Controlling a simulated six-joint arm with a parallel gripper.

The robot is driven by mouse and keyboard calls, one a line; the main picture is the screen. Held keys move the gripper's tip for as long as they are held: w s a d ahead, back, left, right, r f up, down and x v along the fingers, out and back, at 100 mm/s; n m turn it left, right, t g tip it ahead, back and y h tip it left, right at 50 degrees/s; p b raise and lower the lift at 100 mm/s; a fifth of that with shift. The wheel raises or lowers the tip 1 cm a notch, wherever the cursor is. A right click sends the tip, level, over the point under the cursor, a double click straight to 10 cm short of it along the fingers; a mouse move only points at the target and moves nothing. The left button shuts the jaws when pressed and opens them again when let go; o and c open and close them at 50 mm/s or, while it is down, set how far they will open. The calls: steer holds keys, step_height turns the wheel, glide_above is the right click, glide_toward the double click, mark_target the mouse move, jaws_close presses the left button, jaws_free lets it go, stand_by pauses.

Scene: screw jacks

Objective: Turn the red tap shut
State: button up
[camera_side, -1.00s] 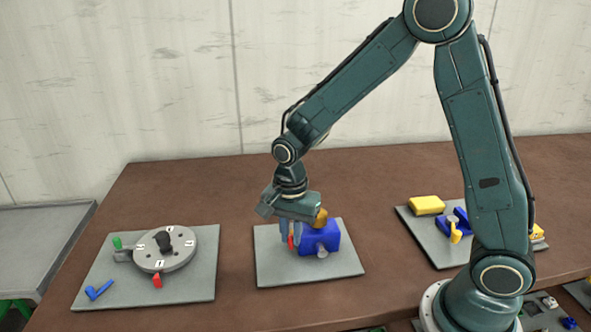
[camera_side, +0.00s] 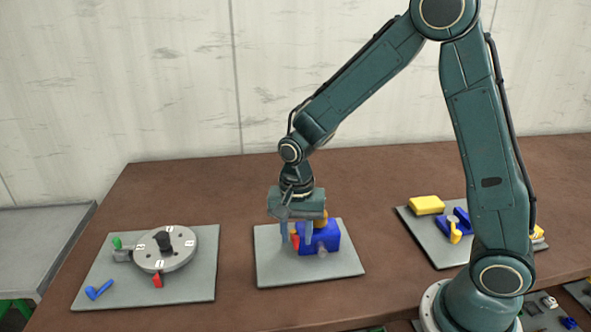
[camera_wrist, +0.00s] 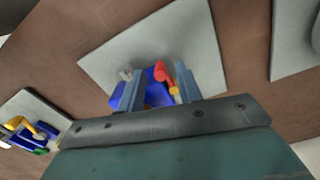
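The red tap (camera_side: 295,241) is on the left side of a blue block (camera_side: 325,237), which stands on the middle grey plate (camera_side: 340,268). In the wrist view the tap's red handle (camera_wrist: 162,72) shows beside the blue block (camera_wrist: 155,95), with an orange part (camera_wrist: 174,91) at its near end. My gripper (camera_side: 296,240) points down over the block. Its fingers are apart, one on each side of the red handle. In the wrist view the right finger is close to the handle; I cannot tell whether it touches. The fingers and gripper body hide part of the tap and block.
To the left is a plate with a grey dial (camera_side: 165,249), a red tab (camera_side: 157,281) and a blue lever (camera_side: 98,290). To the right is a plate with a yellow block (camera_side: 427,205) and blue and yellow parts. The brown table (camera_side: 240,185) is clear behind the block.

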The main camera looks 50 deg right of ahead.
mark_target(297, 237)
steer(key=shift+r, duration=0.1)
stand_by(0.3)
step_height(297, 237, up, 14)
steer(key=shift+f, duration=0.2)
stand_by(0.5)
steer(key=shift+s, duration=0.1)
steer(key=s+d+r+n+t, duration=0.1)
steer(key=s+r+n+t, duration=0.1)
steer(key=s+n, duration=0.4)
steer(key=s+d+r+n+t, duration=0.2)
steer(key=s+n, duration=0.3)
steer(key=s, duration=0.7)
steer(key=shift+r+n+t, duration=0.4)
steer(key=shift+r+t, duration=0.15)
steer(key=shift+t, duration=0.25)
steer(key=shift+s, duration=0.1)
